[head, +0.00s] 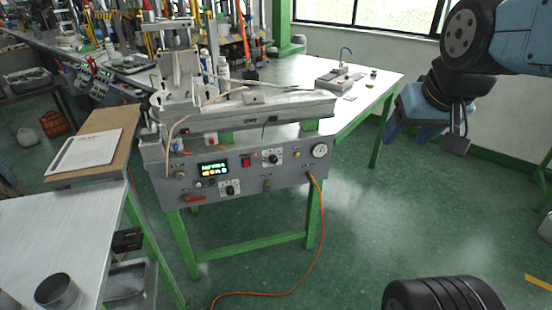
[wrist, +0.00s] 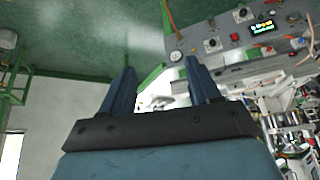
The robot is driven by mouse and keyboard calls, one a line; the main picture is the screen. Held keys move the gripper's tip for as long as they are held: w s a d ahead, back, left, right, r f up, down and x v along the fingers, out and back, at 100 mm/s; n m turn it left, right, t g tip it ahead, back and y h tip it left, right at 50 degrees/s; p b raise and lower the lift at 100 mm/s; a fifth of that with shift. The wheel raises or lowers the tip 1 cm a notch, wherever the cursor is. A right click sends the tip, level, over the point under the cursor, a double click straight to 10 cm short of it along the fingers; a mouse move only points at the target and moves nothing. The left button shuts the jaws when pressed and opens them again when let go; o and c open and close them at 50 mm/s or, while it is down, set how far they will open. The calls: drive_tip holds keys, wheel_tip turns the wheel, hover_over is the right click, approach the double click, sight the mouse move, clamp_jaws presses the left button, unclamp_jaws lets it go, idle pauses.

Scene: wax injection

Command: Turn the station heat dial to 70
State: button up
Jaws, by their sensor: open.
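The station (head: 250,178) is a grey control panel on a green frame. It carries two dials on white plates: an upper dial (head: 272,158) between the red switch and the round gauge, and a lower dial (head: 230,189) below the lit display. Their labels are too small to read, so I cannot tell which is the heat dial. The wrist view shows the panel upside down, with the upper dial (wrist: 212,43) and the lower dial (wrist: 243,14). My gripper (wrist: 160,68) is open and empty. In the head view my gripper (head: 422,138) hangs well right of the panel, touching nothing.
The panel also bears a display (head: 213,169), a red switch (head: 246,162), a gauge (head: 320,150) and a red handle (head: 195,198). An orange hose (head: 322,240) runs to the floor. A white table (head: 60,240) stands at left. The floor right of the station is clear.

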sight(274, 161)
drive_tip(key=w+a+f+n+t+y, duration=0.1)
drive_tip(key=w+a+f+t, duration=0.3)
drive_tip(key=w, duration=0.6)
drive_tip(key=w+a+f, duration=0.3)
drive_tip(key=w+f, duration=0.2)
drive_tip(key=w, duration=0.5)
drive_tip(key=w+a+f+n+t+y, duration=0.1)
drive_tip(key=w+a+f, duration=0.3)
drive_tip(key=w, duration=0.6)
drive_tip(key=w+a+f+n+t, duration=0.1)
drive_tip(key=w+a+f+t, duration=0.15)
drive_tip(key=f, duration=0.45)
drive_tip(key=w+a+f+t, duration=0.1)
drive_tip(key=w+a+f, duration=0.15)
drive_tip(key=f, duration=0.45)
drive_tip(key=s+a+f+n+t+y, duration=0.1)
drive_tip(key=s+a+f+y, duration=0.1)
drive_tip(key=f, duration=0.4)
drive_tip(key=s+a+f+n+t+y, duration=0.1)
drive_tip(key=s+a+f+t, duration=0.15)
drive_tip(key=f, duration=0.35)
drive_tip(key=shift+g, duration=0.4)
drive_tip(key=x, duration=1.3)
drive_tip(key=shift+w+d+r, duration=0.1)
drive_tip(key=shift+w, duration=0.05)
drive_tip(key=shift+c, duration=0.2)
